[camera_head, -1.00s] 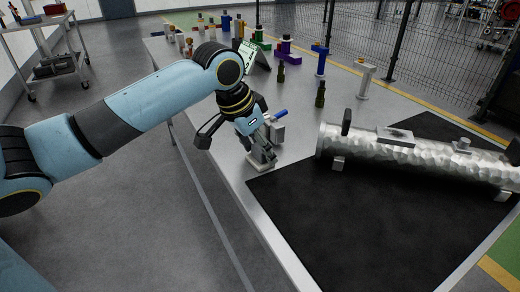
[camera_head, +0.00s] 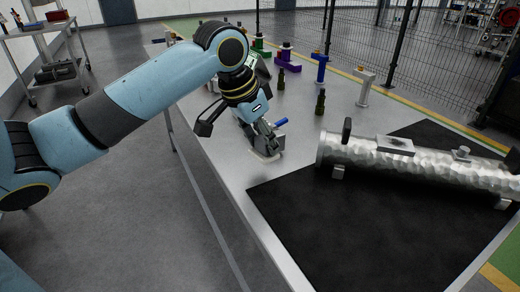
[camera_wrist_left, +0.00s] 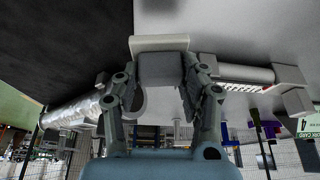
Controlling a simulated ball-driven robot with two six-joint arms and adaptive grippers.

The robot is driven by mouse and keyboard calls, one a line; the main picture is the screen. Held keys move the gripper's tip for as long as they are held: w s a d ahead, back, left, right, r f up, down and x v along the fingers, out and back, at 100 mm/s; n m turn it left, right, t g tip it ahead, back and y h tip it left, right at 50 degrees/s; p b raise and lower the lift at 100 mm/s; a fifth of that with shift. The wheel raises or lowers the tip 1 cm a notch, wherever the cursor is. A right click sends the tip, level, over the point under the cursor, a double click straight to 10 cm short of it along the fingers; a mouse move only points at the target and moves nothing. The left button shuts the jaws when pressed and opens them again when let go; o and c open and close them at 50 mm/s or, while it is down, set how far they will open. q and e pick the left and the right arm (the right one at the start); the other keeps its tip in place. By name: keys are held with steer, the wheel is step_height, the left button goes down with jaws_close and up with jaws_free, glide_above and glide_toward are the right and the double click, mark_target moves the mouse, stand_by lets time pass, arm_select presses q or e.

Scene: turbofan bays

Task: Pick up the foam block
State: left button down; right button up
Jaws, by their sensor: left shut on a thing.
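The foam block (camera_wrist_left: 160,68) looks grey with a pale slab along its far end in the left wrist view. It sits between the two fingers of my left gripper (camera_wrist_left: 158,85), which touch its sides. In the head view my left gripper (camera_head: 266,143) points down near the table's left edge, with the block's pale edge (camera_head: 263,155) just below the fingertips. The fingers hide most of the block there. I cannot tell how much gap there is under it. My right gripper is not in view.
A large dimpled metal cylinder (camera_head: 415,169) lies on a black mat (camera_head: 330,225) to the right. A blue-handled item (camera_head: 281,122) is close behind the gripper. Dark green bottle-like items (camera_head: 320,102) and coloured fixtures (camera_head: 288,57) stand farther back. Bare table lies between.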

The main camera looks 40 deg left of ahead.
arm_select(q)
steer(key=w+d+r, duration=0.2)
steer(key=d+r, duration=0.4)
steer(key=d, duration=0.4)
steer(key=shift+w+d+r, duration=0.15)
steer(key=shift+w+d, duration=0.05)
steer(key=shift+d, duration=0.15)
